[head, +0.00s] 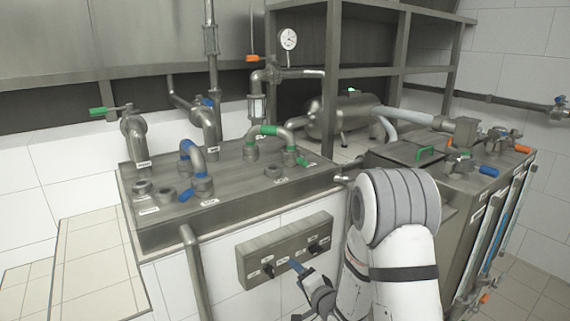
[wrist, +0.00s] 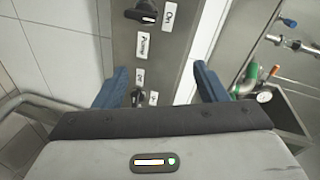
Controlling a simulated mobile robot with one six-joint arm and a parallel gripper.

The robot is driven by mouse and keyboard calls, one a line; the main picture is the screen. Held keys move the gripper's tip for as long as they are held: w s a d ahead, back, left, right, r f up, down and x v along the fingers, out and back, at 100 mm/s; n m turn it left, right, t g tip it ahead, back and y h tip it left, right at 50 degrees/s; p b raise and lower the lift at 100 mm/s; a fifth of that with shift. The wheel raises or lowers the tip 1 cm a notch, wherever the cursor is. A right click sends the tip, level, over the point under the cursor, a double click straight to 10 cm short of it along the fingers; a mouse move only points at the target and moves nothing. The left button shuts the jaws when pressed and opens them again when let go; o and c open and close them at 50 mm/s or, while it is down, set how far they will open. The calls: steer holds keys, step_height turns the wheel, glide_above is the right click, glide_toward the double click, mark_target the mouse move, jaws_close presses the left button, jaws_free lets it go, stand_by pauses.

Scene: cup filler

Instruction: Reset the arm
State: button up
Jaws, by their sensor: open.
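My gripper (head: 306,275) is at the lower middle of the head view, in front of the steel control box (head: 284,251) on the white-tiled front wall. In the wrist view my gripper (wrist: 160,88) shows two blue fingers spread wide, with nothing between them. The control box panel (wrist: 150,45) shows beyond the fingers, with a black knob (wrist: 148,14) labelled On and a lower knob (wrist: 150,97) partly hidden by my gripper's body. The fingers look apart from the knobs; the exact gap cannot be told. My white arm reaches down from the right.
A steel counter (head: 232,211) above the box carries pipe fittings with blue and green handles. A vertical pipe (head: 196,270) runs down left of the box. A steel cabinet with valves (head: 450,178) stands right of my arm. Tiled ledge (head: 85,262) at left is bare.

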steer(key=s+d+r+n+g+h+p, duration=0.2)
steer(key=s+d+r+p, duration=0.15)
steer(key=r, duration=0.45)
steer(key=s+d+r+n+g+h+p, duration=0.1)
steer(key=s+d+r+h+p, duration=0.15)
steer(key=r+p, duration=0.35)
steer(key=s+d+r+n+g+h+p, duration=0.2)
steer(key=d+r+h+p, duration=0.1)
steer(key=r, duration=0.6)
steer(key=s+d+r+n+g+p, duration=0.1)
steer(key=s+r+n+g+p, duration=0.1)
steer(key=s+r+p, duration=0.3)
steer(key=s+r+n+g+p, duration=0.2)
steer(key=s+r+g+p, duration=0.2)
steer(key=s+r, duration=0.7)
steer(key=s+p, duration=0.1)
steer(key=s, duration=0.4)
steer(key=shift+s+d, duration=0.25)
steer(key=shift+d, duration=0.15)
